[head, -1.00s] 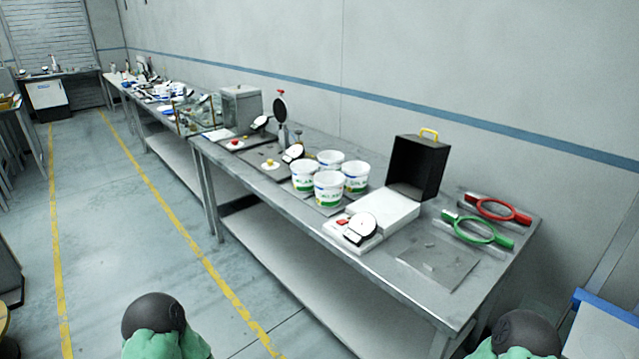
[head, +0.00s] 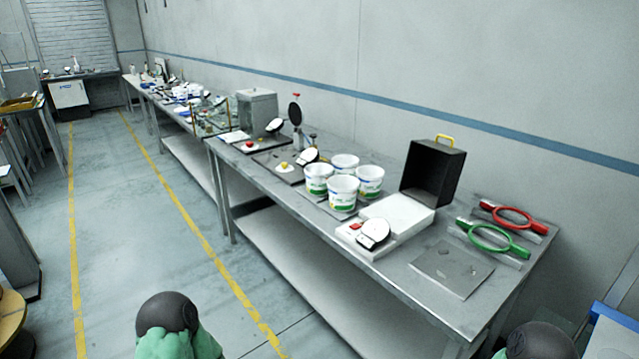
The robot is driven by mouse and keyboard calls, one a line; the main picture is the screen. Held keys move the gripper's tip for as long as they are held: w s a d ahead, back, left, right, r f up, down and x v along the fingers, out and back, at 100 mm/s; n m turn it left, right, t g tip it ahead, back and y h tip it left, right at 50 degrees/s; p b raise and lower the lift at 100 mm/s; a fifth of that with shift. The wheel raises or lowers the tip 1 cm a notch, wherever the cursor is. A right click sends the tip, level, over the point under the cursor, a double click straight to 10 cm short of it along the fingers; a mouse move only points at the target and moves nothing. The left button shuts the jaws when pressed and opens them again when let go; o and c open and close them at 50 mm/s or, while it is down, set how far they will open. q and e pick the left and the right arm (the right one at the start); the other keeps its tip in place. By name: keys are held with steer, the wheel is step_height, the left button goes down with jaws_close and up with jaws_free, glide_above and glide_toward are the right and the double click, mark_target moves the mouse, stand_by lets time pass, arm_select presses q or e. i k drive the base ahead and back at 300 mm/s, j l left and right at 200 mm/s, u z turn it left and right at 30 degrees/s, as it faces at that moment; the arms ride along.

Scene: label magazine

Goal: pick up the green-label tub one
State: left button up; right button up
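Several white tubs stand close together on a dark flat tray or plate on the steel bench. The front tub (head: 343,195), the left tub (head: 319,180) and the right tub (head: 370,180) show green on their labels, with some blue. The back tub (head: 345,163) is partly hidden by the others, and I cannot make out its label. The label print is too small to read, so I cannot tell which one is tub one. Neither of my grippers is in view; only rounded green and black parts of my arms show at the bottom edge.
Right of the tubs on the bench (head: 458,312) are a white device with a round dial (head: 375,233), an open black case (head: 432,172), a green ring tool (head: 492,238) and a red ring tool (head: 515,218). Left are a yellow button (head: 284,164) and grey box (head: 257,110). The left floor aisle is clear.

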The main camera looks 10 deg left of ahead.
mark_target(319, 180)
steer(key=i+j+z, duration=0.1)
steer(key=i+j, duration=0.2)
steer(key=i+j+z, duration=0.15)
steer(key=i+j, duration=0.15)
steer(key=j, duration=0.15)
steer(key=i+j+z, duration=0.1)
steer(key=i+j, duration=0.2)
steer(key=j, duration=0.15)
